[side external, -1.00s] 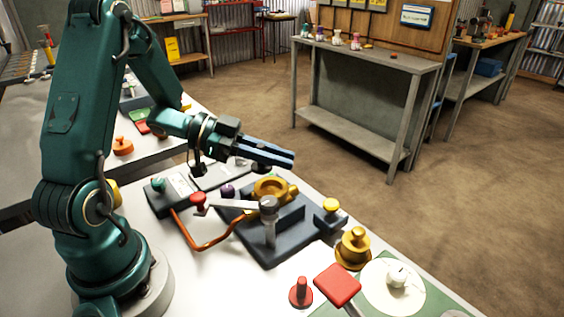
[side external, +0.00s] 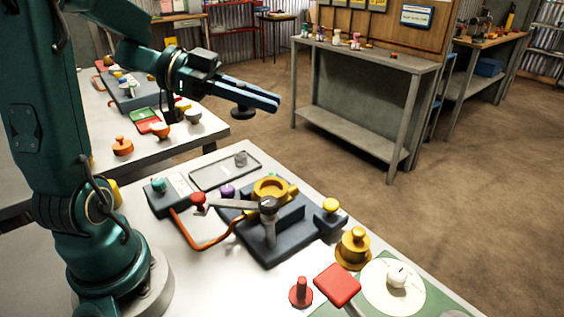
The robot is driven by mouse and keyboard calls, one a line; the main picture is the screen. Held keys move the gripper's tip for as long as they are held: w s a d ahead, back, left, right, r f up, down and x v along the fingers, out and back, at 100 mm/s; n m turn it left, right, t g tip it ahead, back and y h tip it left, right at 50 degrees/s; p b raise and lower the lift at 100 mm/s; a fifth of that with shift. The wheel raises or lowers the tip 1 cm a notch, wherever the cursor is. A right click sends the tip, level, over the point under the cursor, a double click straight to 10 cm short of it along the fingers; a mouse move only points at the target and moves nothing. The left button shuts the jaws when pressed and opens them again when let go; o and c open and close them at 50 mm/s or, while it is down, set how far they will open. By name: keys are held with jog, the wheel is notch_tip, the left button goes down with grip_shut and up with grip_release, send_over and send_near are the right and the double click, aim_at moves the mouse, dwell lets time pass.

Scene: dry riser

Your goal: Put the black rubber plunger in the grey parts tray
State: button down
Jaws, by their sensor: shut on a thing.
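My gripper (side external: 270,101) is in the upper middle of the side view, raised well above the table. Its jaws are shut on the black rubber plunger (side external: 243,113), whose round dark disc shows just below the fingers. The upper part of the plunger is hidden by the jaws. The grey parts tray (side external: 212,179) is a shallow, dark-rimmed tray lying flat on the white table behind the fixture. A small grey part (side external: 240,158) stands in its far right portion. The plunger is in the air, apart from the tray.
The dark fixture (side external: 292,240) with a yellow ring (side external: 270,188), a lever and an orange hose stands in front of the tray. A box with a green knob (side external: 158,185) is left of the tray. Yellow, red and white parts lie front right.

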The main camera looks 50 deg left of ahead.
jog(key=shift+s+a+f, duration=0.1)
jog(key=shift+a+f, duration=0.5)
jog(key=shift+a, duration=0.3)
jog(key=s+a+f, duration=0.1)
jog(key=a+f, duration=0.3)
jog(key=a, duration=0.2)
jog(key=shift+s+a+f+n+t, duration=0.15)
jog(key=shift+s+n+t, duration=0.15)
jog(key=shift+s, duration=0.05)
dwell(0.3)
